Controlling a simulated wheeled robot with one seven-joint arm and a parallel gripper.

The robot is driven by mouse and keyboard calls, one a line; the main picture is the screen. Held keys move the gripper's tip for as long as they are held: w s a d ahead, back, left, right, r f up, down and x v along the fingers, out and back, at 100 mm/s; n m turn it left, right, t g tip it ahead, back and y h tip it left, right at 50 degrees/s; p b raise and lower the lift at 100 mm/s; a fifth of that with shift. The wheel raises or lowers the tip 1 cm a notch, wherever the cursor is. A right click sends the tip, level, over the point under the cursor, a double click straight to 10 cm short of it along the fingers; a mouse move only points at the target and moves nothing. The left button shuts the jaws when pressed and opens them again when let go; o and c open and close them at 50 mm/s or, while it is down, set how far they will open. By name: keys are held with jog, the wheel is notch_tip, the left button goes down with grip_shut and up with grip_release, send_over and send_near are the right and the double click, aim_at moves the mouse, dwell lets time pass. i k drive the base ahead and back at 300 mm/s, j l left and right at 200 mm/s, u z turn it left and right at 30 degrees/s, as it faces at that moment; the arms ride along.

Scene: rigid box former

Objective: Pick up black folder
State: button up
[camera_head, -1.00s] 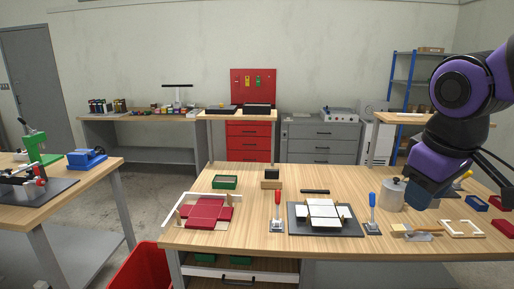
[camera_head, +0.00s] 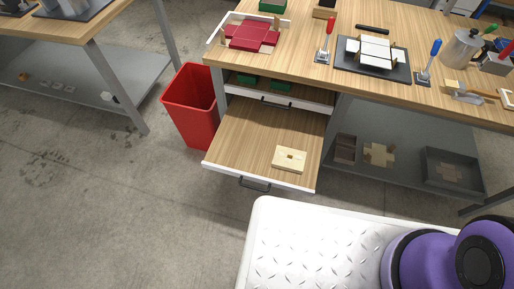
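A slim black bar (camera_head: 372,29), which looks like the black folder, lies flat on the wooden workbench (camera_head: 300,62). It lies just behind a dark board (camera_head: 345,62) that bears white panels. My gripper is out of view. Only purple and black parts of my arm show at the bottom right, well apart from the bar.
An open drawer (camera_head: 240,140) under the bench holds a pale wooden block (camera_head: 289,159). A red bin (camera_head: 190,105) stands left of it. A red-handled tool (camera_head: 328,40) and a blue-handled tool (camera_head: 430,60) flank the dark board. My white base fills the lower right.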

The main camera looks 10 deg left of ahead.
aim_at(383, 31)
jog(key=i+l+u, duration=0.1)
jog(key=i+l, duration=0.25)
jog(key=l, duration=0.3)
jog(key=i+l+u, duration=0.25)
jog(key=l, duration=0.4)
jog(key=i, duration=0.1)
